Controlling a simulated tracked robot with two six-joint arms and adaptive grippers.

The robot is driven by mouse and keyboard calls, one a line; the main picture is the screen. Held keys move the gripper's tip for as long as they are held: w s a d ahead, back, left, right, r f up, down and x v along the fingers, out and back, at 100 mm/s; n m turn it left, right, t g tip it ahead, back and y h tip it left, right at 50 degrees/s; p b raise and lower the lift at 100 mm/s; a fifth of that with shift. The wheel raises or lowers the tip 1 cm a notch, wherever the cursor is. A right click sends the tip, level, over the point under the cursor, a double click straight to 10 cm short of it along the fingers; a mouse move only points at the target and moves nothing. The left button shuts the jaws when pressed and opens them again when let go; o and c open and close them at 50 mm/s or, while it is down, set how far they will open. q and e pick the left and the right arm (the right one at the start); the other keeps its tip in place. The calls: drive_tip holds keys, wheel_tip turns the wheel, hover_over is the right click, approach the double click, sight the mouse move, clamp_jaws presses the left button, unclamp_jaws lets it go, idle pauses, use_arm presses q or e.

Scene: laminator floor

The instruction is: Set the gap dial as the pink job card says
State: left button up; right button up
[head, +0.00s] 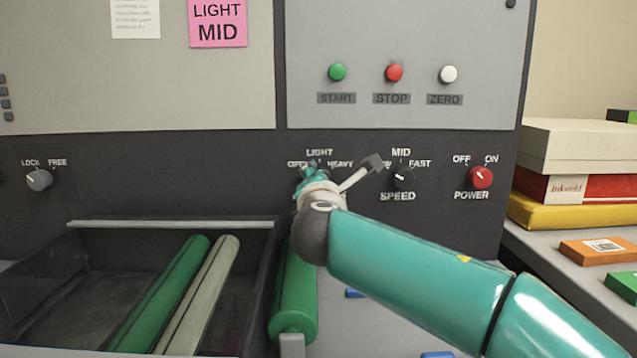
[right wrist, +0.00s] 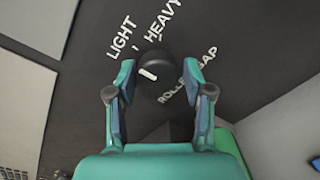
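The pink job card (head: 218,22) reads LIGHT and MID; its top is cut off. The gap dial (right wrist: 154,68) is a black knob with a white mark on the lower left of its face, away from the HEAVY label; I cannot tell its exact setting. LIGHT, HEAVY and ROLLER GAP are printed around it. My right gripper (right wrist: 159,72) is open, its fingers on either side of the dial; contact is not clear. In the head view, this gripper (head: 312,174) hides the dial and partly covers the OPEN label. My left gripper is out of view.
The speed dial (head: 403,177) is close on the right, then the red power knob (head: 480,177). Start (head: 337,72), stop (head: 394,72) and zero (head: 448,74) buttons are above. A lock knob (head: 39,180) is far left. Below are a tray (head: 170,224) with rollers and a green roller (head: 294,295).

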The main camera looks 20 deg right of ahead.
drive_tip(key=shift+o, duration=0.8)
drive_tip(key=shift+r, duration=0.1)
drive_tip(key=v, duration=1.2)
drive_tip(key=shift+w, duration=0.1)
